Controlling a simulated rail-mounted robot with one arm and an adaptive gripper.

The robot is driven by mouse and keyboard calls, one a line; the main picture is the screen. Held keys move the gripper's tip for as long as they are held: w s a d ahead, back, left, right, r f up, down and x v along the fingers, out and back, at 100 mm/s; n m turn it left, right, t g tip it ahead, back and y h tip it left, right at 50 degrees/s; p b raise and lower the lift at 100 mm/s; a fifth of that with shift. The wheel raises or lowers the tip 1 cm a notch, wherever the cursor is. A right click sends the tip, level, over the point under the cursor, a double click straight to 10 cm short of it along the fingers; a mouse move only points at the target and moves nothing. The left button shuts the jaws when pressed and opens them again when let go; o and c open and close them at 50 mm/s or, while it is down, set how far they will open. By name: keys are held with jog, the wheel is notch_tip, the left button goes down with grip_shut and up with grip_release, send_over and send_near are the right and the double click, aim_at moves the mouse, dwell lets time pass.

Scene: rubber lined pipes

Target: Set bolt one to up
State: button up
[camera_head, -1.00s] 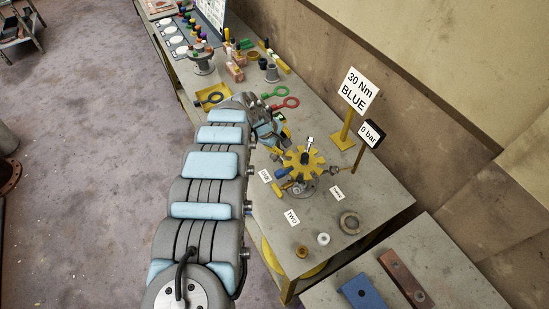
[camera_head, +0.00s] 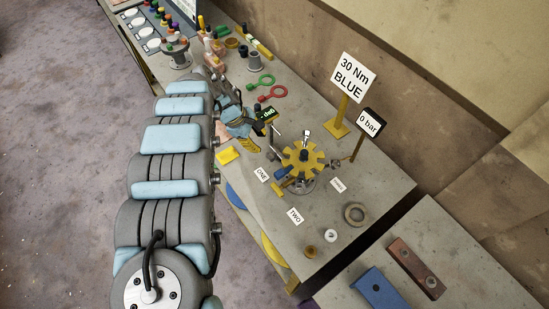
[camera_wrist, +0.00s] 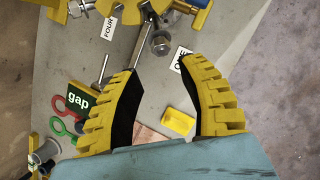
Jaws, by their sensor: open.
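A yellow notched clamp wheel (camera_head: 303,158) stands on the table, with label cards around it. The card ONE (camera_head: 262,174) is at its left; it also shows in the wrist view (camera_wrist: 180,60), partly behind my right finger. In the wrist view a grey metal bolt with a hex head (camera_wrist: 160,43) lies beside that card, just beyond my fingertips. My gripper (camera_wrist: 160,67) is open and empty, its yellow ribbed fingers spread. In the head view my gripper (camera_head: 256,142) is left of the wheel, partly hidden by its own body.
A green "gap" sign (camera_wrist: 78,100) and a thin metal rod (camera_wrist: 103,68) are close to my left finger. A yellow block (camera_wrist: 178,122) lies below my fingers. The 30 Nm BLUE sign (camera_head: 353,77) and 0 bar sign (camera_head: 368,124) stand behind the wheel.

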aim_at(275, 159)
jog(key=shift+x, duration=4.3)
jog(key=shift+b+x, duration=0.6)
jog(key=shift+x, duration=1.85)
jog(key=shift+s, duration=0.1)
grip_shut()
